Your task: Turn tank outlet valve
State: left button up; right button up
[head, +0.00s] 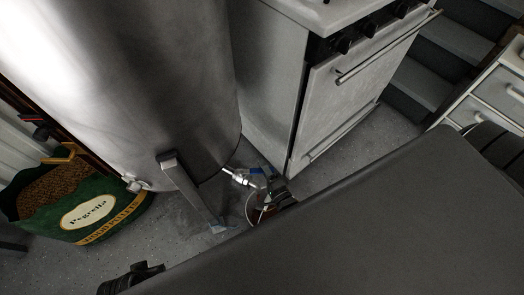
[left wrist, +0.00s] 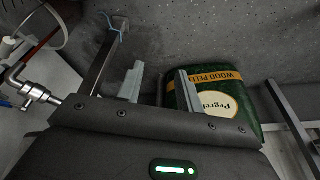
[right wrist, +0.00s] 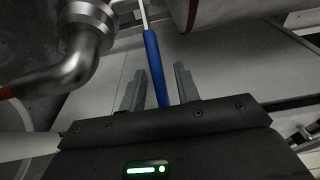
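The big steel tank (head: 150,80) has a silver outlet valve (head: 238,177) low on its right side, with a blue lever handle (head: 262,171). My right gripper (head: 278,186) is at the valve, partly hidden by my body. In the right wrist view my right gripper (right wrist: 160,85) is open, and the blue handle (right wrist: 153,60) runs between its spread fingers, without visible grip. The silver valve pipe (right wrist: 75,60) shows at the left there. My left gripper (left wrist: 160,85) is open and empty; the valve fitting (left wrist: 32,90) shows left of it in the left wrist view.
A pellet bag (head: 85,212) stands on the floor left of the tank; it also shows in the left wrist view (left wrist: 212,100). A tank leg (head: 190,188) stands just left of the valve. A white stove (head: 325,110) stands close on the right.

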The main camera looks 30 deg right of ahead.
pick_arm(q)
jog(key=shift+x, duration=0.75)
pick_arm(e)
jog(key=s, duration=0.9)
jog(key=shift+d, duration=0.15)
pick_arm(q)
jog(key=shift+s, duration=0.1)
